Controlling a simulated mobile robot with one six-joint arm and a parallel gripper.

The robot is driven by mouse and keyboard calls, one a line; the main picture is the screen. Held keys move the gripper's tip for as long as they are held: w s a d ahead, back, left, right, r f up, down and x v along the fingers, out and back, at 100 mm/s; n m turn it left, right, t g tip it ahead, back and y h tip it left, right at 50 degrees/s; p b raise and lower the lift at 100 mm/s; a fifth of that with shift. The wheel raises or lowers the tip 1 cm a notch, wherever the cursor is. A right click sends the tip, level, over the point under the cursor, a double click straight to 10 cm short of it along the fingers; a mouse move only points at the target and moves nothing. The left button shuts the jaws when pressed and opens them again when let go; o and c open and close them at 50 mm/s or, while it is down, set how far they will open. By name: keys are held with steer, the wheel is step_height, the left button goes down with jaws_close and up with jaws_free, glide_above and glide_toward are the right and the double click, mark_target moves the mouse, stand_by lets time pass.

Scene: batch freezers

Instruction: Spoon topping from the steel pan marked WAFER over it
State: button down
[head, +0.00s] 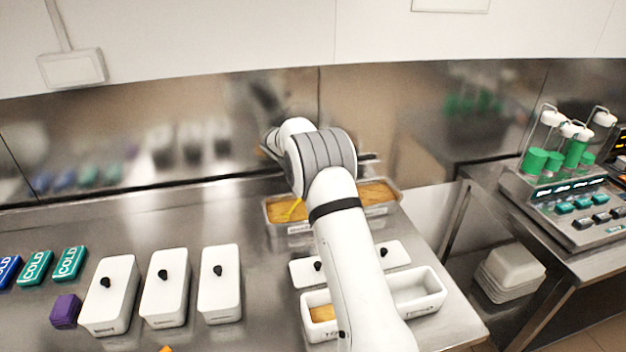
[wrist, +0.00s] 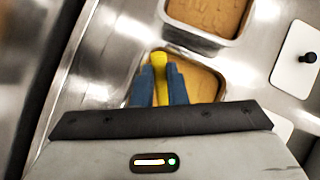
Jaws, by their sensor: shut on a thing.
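Two steel pans of orange-brown topping stand at the back of the counter, a left pan (head: 287,229) and a right pan (head: 398,190) partly behind my arm. Their labels are too small to read. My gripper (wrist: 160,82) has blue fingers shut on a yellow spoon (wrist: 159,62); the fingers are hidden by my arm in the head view. The spoon also shows in the head view (head: 294,210), at the left pan. In the wrist view its visible end is over the nearer pan's topping; I cannot tell how deep. In front, one open white tub (head: 311,297) holds something orange-brown; another (head: 441,291) looks empty.
Several white lidded tubs (head: 220,285) stand to the left, beside a purple block (head: 65,310) and COLD packs (head: 69,263). Two white lids (head: 396,252) lie behind the open tubs. A steel wall closes the back. A machine with green cylinders (head: 550,200) stands right, across a gap.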

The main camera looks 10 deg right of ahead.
steer(key=shift+s+a+b, duration=0.35)
steer(key=shift+s+a, duration=0.05)
steer(key=shift+a, duration=0.3)
steer(key=shift+s+a+b, duration=0.35)
steer(key=shift+a, duration=0.3)
steer(key=shift+s+a+r, duration=0.1)
steer(key=p, duration=0.1)
steer(key=y+p, duration=0.1)
steer(key=p, duration=0.1)
steer(key=shift+w+d+f+p, duration=0.2)
steer(key=shift+d+f+p, duration=0.1)
steer(key=shift+d, duration=0.1)
steer(key=shift+w+d, duration=0.1)
